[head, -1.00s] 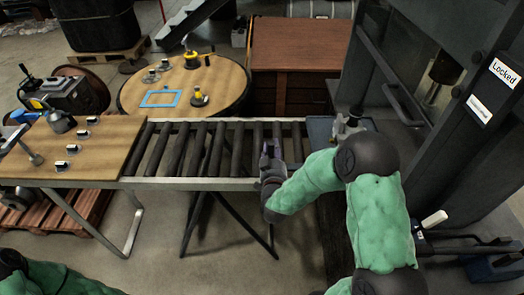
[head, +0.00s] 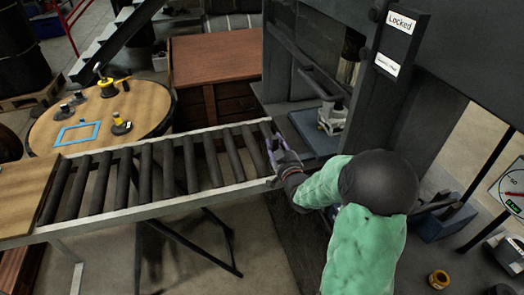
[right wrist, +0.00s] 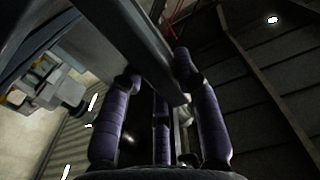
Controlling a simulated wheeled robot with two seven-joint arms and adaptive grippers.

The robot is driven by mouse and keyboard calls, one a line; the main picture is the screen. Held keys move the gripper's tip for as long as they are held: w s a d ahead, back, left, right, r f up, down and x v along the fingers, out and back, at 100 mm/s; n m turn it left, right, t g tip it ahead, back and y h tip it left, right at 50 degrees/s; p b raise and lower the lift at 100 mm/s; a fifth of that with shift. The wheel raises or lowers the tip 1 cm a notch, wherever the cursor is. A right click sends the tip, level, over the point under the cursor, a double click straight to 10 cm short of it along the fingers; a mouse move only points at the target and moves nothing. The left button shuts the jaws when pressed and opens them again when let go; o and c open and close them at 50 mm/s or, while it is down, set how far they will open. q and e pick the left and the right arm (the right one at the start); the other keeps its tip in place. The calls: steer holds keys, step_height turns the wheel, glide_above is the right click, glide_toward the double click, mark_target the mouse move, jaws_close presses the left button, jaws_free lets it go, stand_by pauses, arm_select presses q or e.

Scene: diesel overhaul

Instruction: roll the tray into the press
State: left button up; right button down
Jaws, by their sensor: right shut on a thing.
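The blue-grey tray (head: 318,147) lies just past the right end of the roller conveyor (head: 165,170), at the foot of the press (head: 295,60). A grey metal part (head: 332,118) stands on it. My right gripper (head: 275,146) is at the conveyor's right end, left of the tray. A grey bar (right wrist: 150,50) runs diagonally past the fingertips. My forearm hides part of the tray's near side. My left gripper is out of view.
A round wooden table (head: 100,115) with a blue frame (head: 77,133) and small parts stands behind the conveyor. A brown cabinet (head: 212,70) is at the back. A sign on the press reads "Locked" (head: 401,22). The rollers are bare.

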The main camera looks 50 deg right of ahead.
steer(key=shift+s+d, duration=0.45)
steer(key=shift+d, duration=0.2)
steer(key=shift+r, duration=0.1)
steer(key=c, duration=1.2)
jaws_free()
steer(key=shift+d, duration=0.1)
steer(key=o, duration=0.3)
steer(key=shift+s+d, duration=0.1)
step_height(320, 180, up, 10)
steer(key=shift+f, duration=0.1)
